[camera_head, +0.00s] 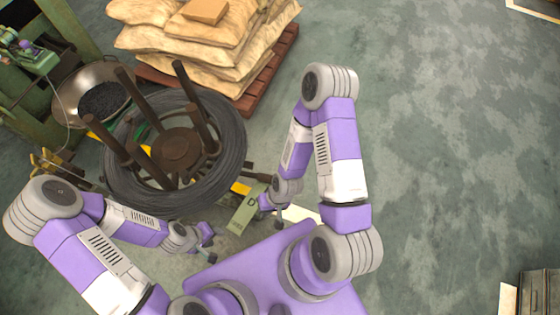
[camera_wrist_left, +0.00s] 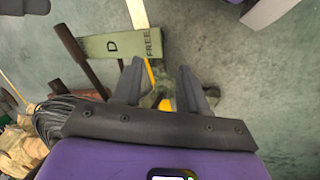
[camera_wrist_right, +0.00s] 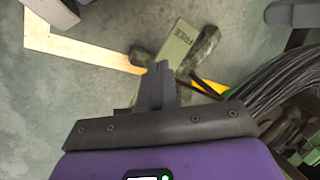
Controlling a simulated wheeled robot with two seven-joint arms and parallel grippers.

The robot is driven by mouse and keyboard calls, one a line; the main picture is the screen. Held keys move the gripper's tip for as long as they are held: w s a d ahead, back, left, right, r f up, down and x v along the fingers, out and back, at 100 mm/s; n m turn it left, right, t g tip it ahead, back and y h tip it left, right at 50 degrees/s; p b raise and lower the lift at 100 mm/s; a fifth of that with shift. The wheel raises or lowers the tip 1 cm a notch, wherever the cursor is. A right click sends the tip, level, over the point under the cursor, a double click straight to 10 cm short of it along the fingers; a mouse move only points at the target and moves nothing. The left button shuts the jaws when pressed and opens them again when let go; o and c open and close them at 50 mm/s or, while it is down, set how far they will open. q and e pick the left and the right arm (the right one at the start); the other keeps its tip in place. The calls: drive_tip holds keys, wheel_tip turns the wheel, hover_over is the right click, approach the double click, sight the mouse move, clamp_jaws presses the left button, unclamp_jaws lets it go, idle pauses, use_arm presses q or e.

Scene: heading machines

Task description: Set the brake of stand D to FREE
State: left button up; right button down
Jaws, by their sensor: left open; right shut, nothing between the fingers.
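Stand D, a dark reel with upright posts (camera_head: 178,150), carries a grey wire coil (camera_head: 232,160) in the head view. Its green plate (camera_head: 244,212) is marked D; the left wrist view shows the plate (camera_wrist_left: 100,47) with D and FREE. A dark brown bar (camera_wrist_left: 76,50) crosses the plate's left end; I cannot tell if it is the brake lever. The right wrist view shows the FREE end of the plate (camera_wrist_right: 178,45). My left gripper (camera_wrist_left: 160,70) is open and empty, near the plate. My right gripper (camera_wrist_right: 162,66) is shut and empty, beside the plate.
Stacked sacks (camera_head: 200,45) on a red-brown pallet (camera_head: 270,70) stand behind the coil. A pan of dark pieces (camera_head: 75,80) and a green machine (camera_head: 65,30) are at left. A cabinet (camera_head: 540,292) is at lower right.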

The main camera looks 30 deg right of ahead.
drive_tip(key=w+d+f+m+g+h, duration=0.25)
drive_tip(key=w+d+f, duration=0.35)
drive_tip(key=w+d, duration=0.4)
drive_tip(key=w+d+r+m, duration=0.3)
drive_tip(key=w+d+r, duration=0.2)
drive_tip(key=w+d, duration=0.4)
drive_tip(key=shift+w+d, duration=0.15)
drive_tip(key=shift+w, duration=0.45)
drive_tip(key=shift+g, duration=0.25)
drive_tip(key=s+a+f+b, duration=0.1)
drive_tip(key=s+a+f, duration=0.1)
drive_tip(key=f, duration=0.3)
drive_tip(key=s+a+f+b, duration=0.2)
drive_tip(key=s+f, duration=0.1)
drive_tip(key=f, duration=0.2)
drive_tip(key=shift+f, duration=0.3)
